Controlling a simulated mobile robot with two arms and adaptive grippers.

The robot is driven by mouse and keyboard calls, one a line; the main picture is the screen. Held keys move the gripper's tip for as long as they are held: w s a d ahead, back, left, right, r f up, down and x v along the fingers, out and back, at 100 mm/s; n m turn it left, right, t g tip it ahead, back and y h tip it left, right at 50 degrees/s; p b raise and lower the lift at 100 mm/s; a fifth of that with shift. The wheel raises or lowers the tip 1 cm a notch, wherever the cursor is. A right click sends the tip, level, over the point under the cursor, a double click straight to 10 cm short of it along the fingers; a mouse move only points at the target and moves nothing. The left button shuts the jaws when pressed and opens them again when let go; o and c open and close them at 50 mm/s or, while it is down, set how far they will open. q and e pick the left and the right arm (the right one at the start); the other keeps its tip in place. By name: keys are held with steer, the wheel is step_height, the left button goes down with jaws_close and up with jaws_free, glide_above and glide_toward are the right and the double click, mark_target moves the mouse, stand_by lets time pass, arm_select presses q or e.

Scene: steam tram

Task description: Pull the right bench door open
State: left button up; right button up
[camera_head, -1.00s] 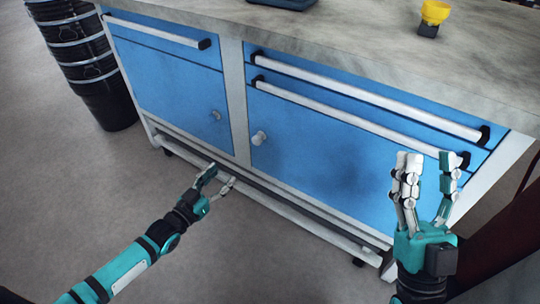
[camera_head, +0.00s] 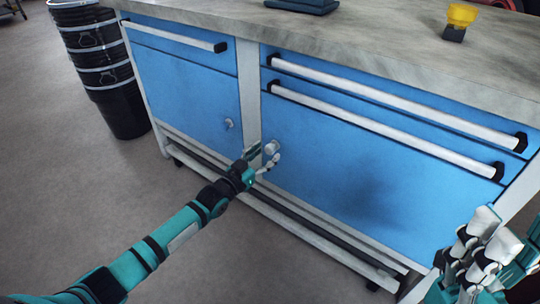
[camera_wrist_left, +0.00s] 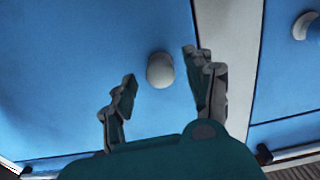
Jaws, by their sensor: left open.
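The right bench door (camera_head: 345,165) is a blue panel, closed flush in the bench front below two long white handles. My left gripper (camera_head: 262,160) is open right at this knob. In the left wrist view the knob (camera_wrist_left: 160,70) shows ahead, between the spread fingers (camera_wrist_left: 162,88), with a gap to each finger. Whether a finger touches it cannot be told. My right gripper (camera_head: 505,245) is at the lower right, fingers apart, nothing seen in it, partly cut off by the frame.
The left door (camera_head: 190,90) with its own knob (camera_head: 229,123) is closed. A lower rail (camera_head: 300,225) runs along the bench base. Stacked black buckets (camera_head: 105,65) stand left of the bench. A yellow-topped object (camera_head: 459,20) stands on the worktop (camera_head: 380,45). The floor in front is free.

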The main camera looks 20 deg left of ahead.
arm_select(q)
steer(key=shift+b+x, duration=0.45)
steer(key=shift+x, duration=1.05)
steer(key=shift+r, duration=0.1)
jaws_close()
